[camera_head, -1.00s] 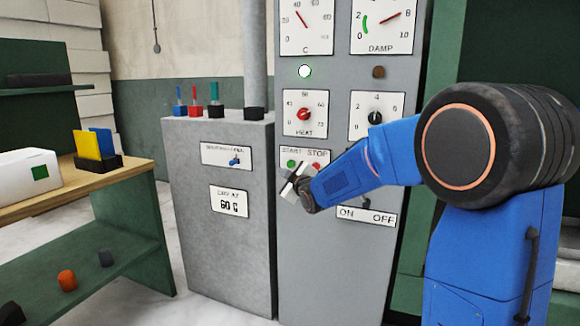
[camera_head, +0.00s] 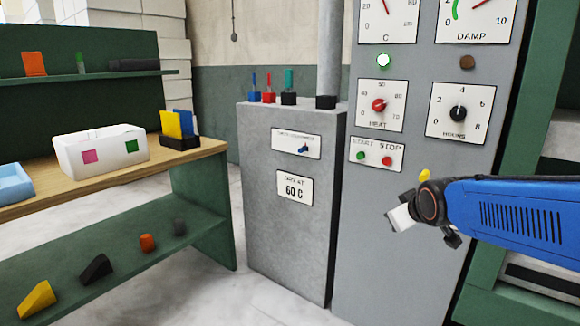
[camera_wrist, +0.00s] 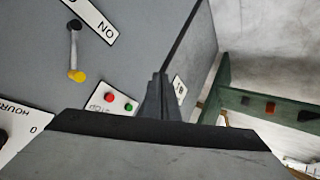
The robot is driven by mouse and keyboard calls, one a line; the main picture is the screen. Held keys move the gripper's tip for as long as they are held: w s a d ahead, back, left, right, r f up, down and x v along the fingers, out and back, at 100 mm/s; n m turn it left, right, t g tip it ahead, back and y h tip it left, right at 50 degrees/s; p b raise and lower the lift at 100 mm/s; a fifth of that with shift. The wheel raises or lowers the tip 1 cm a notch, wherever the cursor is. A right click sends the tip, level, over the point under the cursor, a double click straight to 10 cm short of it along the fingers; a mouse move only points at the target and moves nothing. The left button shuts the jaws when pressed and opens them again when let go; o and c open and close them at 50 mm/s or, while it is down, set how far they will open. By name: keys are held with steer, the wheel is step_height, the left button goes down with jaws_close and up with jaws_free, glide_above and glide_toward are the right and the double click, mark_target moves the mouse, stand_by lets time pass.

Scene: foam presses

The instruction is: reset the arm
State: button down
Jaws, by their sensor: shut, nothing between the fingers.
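My gripper (camera_head: 400,217) is at the end of my blue arm, in front of the lower part of the grey control cabinet (camera_head: 365,250). It is shut and empty. In the wrist view its dark fingers (camera_wrist: 158,95) are together at the middle. A lever (camera_wrist: 75,55) with a yellow knob is on the cabinet face at the upper left of the wrist view. Its yellow knob (camera_head: 424,175) shows just above my gripper in the head view. Most of the lever and the ON/OFF label are hidden there by my arm.
The start/stop plate (camera_head: 376,154) is above and left of my gripper. A grey box cabinet (camera_head: 285,220) stands left of it. The wooden bench (camera_head: 110,178) at left holds a white bin (camera_head: 100,150) and a card holder (camera_head: 180,143). Bare floor lies between bench and cabinets.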

steer(key=s+f+m+g, duration=0.1)
steer(key=s+f+g, duration=0.1)
steer(key=s, duration=0.7)
steer(key=s+f+m+g, duration=0.2)
steer(key=s+f, duration=0.2)
steer(key=s, duration=0.6)
steer(key=s+f+m+g, duration=0.1)
steer(key=s+f+m, duration=0.1)
steer(key=s, duration=0.7)
steer(key=shift+s+d+f+g, duration=0.25)
steer(key=shift+d+f+g, duration=0.15)
steer(key=shift+f, duration=0.35)
